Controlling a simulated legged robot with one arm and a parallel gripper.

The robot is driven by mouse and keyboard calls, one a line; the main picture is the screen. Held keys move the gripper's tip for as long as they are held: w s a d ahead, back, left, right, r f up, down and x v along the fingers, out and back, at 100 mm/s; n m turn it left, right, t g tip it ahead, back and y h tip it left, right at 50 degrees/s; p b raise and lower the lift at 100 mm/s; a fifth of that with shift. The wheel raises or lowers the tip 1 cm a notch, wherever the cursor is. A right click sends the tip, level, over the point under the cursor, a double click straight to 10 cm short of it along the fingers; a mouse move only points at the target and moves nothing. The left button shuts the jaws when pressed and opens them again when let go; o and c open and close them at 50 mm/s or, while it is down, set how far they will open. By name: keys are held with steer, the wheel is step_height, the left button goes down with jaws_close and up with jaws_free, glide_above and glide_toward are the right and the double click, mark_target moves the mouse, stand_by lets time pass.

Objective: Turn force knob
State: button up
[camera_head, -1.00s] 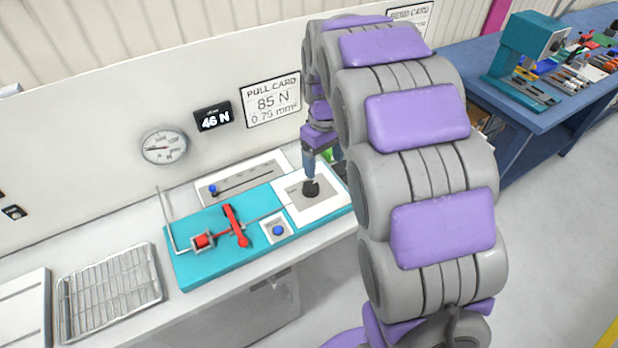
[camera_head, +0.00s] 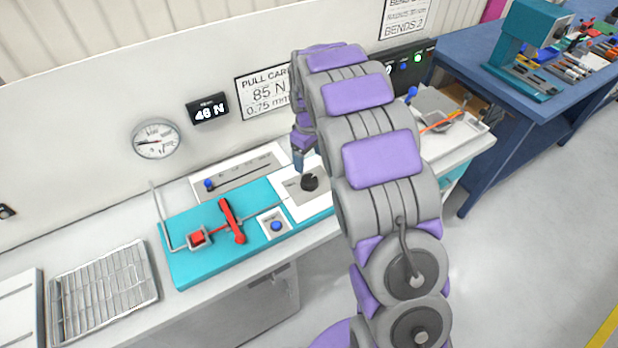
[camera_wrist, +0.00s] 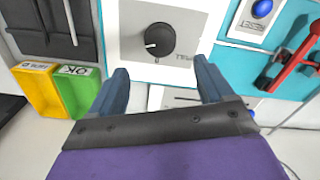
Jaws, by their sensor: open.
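The force knob (camera_head: 309,182) is a black round dial on a white plate at the right end of the teal tester (camera_head: 200,268). In the wrist view the knob (camera_wrist: 158,42) shows a white pointer mark toward its left side. My gripper (camera_wrist: 158,78) is open, with its two blue-grey fingers apart and nothing between them. The knob lies beyond the fingertips, apart from them. In the head view my gripper (camera_head: 304,160) is just behind the knob, partly hidden by my arm. The display (camera_head: 209,109) reads about 46 N, and a card (camera_head: 262,95) says 85 N.
A red lever (camera_head: 232,222) and a blue button (camera_head: 276,225) are on the tester. A round gauge (camera_head: 157,139) hangs on the wall. Yellow (camera_wrist: 36,88) and green (camera_wrist: 76,90) bins show in the wrist view. A wire rack (camera_head: 104,279) lies at the left.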

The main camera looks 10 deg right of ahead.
mark_target(309, 179)
step_height(309, 179, down, 9)
steer(key=shift+f+b, duration=0.15)
steer(key=shift+b, duration=0.55)
steer(key=c, duration=1)
